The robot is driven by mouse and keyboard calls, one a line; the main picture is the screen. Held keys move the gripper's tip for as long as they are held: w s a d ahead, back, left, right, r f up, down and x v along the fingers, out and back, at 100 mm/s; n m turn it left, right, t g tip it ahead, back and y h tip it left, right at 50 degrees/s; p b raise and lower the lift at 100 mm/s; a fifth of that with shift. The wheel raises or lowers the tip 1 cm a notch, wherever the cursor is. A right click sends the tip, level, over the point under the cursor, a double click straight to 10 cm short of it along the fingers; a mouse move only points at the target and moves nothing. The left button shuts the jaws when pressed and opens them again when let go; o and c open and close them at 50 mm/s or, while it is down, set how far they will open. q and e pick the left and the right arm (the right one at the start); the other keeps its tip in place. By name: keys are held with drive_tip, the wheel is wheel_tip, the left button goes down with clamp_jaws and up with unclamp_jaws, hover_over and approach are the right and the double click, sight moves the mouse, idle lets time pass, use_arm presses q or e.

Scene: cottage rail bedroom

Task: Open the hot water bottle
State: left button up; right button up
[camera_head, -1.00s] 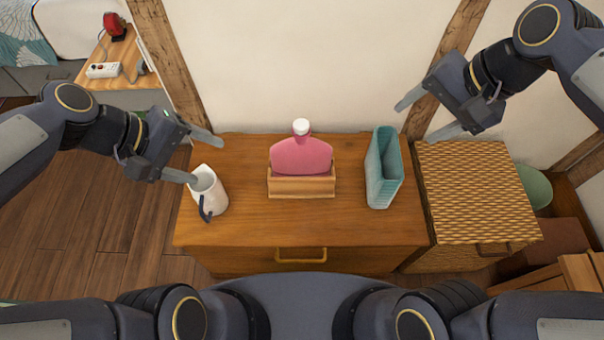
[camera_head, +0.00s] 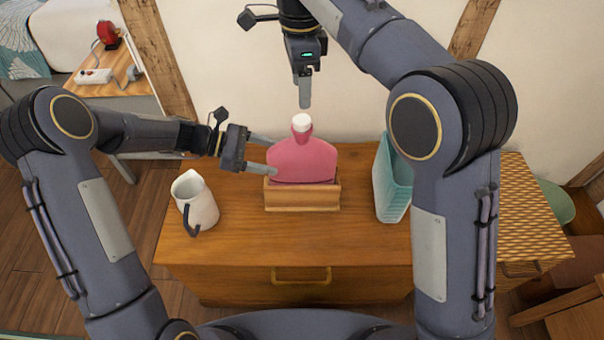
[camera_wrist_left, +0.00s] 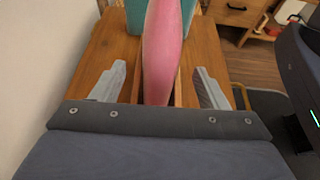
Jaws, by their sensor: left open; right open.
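The pink hot water bottle (camera_head: 300,160) stands upright in a wooden holder (camera_head: 302,198) on the cabinet top, its white cap (camera_head: 301,122) on the neck. My left gripper (camera_head: 264,154) is open at the bottle's left side. In the left wrist view the bottle (camera_wrist_left: 162,50) lies between the two spread fingers (camera_wrist_left: 155,85), with a gap on each side. My right gripper (camera_head: 305,92) points down just above the cap, apart from it. Its fingers overlap in the head view, and the right arm hides part of the cabinet's right side.
A white jug (camera_head: 197,205) with a dark handle stands at the cabinet's left. A teal ribbed container (camera_head: 391,182) stands right of the bottle. A woven-top cabinet (camera_head: 520,215) is further right. The front of the wooden cabinet top (camera_head: 270,245) is clear.

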sight(283, 159)
use_arm(q)
drive_tip(key=shift+x, duration=2.2)
drive_tip(key=shift+c, duration=0.2)
drive_tip(key=c, duration=1.4)
clamp_jaws()
use_arm(e)
drive_tip(key=shift+s+r+m, duration=0.25)
drive_tip(key=shift+r+m, duration=0.25)
drive_tip(key=shift+m, duration=0.7)
wheel_tip(283, 159, down, 9)
drive_tip(key=m, duration=0.4)
drive_tip(key=m+t+y, duration=0.1)
drive_tip(key=m, duration=0.3)
drive_tip(key=shift+d+r+t, duration=0.15)
drive_tip(key=shift+t, duration=0.15)
